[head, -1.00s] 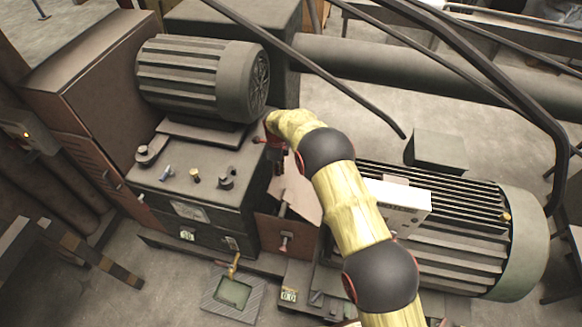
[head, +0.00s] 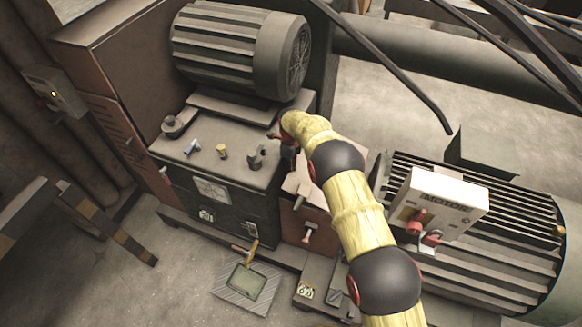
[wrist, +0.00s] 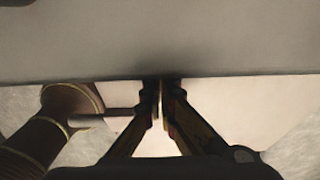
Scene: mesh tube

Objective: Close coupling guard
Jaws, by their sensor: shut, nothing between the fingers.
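The coupling guard appears to be the red-brown housing (head: 305,221) with a pale tan plate between the dark gearbox and the ribbed motor. My arm hides part of it. My gripper (head: 284,139) is at the gearbox's upper right edge, above the plate, small and partly hidden in the head view. In the wrist view my gripper (wrist: 161,88) is shut and empty, fingertips together at the lower edge of a grey surface (wrist: 160,40). A pale panel (wrist: 235,100) lies behind the fingers. I cannot tell whether the fingers touch it or whether the guard is fully closed.
The gearbox (head: 215,185) stands left, with a ribbed motor (head: 235,50) above it. Another motor (head: 500,240) with a white box (head: 440,198) stands right. A brown cylinder with a rod (wrist: 65,115) is left of the fingers. Floor (head: 150,290) is free at front left.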

